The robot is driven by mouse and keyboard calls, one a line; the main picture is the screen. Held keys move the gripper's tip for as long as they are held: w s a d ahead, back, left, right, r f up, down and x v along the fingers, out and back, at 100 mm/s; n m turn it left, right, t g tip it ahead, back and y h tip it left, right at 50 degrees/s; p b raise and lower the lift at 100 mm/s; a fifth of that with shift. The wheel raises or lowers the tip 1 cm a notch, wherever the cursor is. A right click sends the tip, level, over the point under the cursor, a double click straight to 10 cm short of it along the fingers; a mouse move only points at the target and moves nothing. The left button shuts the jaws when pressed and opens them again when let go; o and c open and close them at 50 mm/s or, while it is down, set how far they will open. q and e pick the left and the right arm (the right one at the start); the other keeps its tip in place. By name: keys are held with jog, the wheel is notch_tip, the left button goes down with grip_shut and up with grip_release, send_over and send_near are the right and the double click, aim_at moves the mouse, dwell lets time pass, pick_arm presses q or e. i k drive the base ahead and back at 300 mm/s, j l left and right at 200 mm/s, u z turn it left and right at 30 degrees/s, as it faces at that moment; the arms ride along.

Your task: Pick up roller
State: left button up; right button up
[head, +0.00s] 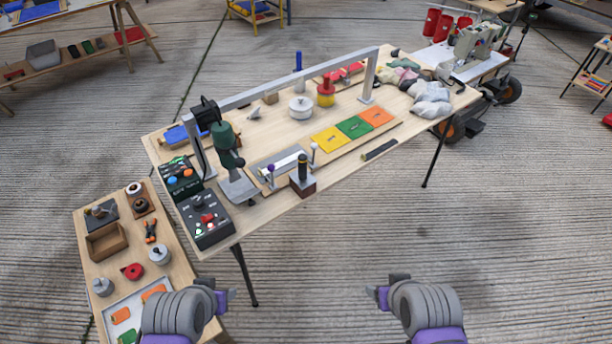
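No thing in the head view is plainly marked as the roller. A pale cylinder (285,162) lies in a grey holder near the front edge of the long wooden worktable (262,216), with small posts at its ends; it may be the roller. A black-handled tool (303,170) stands upright on a brown block beside it. My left gripper (230,295) is low in the view, in front of the worktable and right of the small side table. My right gripper (374,293) is low and right of centre, over the floor. Both are apart from all objects; their finger gaps are unclear.
A grey metal arch (290,80) spans the worktable. Two control boxes (206,220) and a green press (228,150) stand at its left end. Coloured patches (353,127) lie mid-table. A side table (85,250) holds several small parts. The floor at front right is clear.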

aim_at(301, 177)
jog(key=i+l, duration=0.3)
jog(key=i, duration=0.15)
jog(key=i+l, duration=0.3)
jog(key=i, duration=0.2)
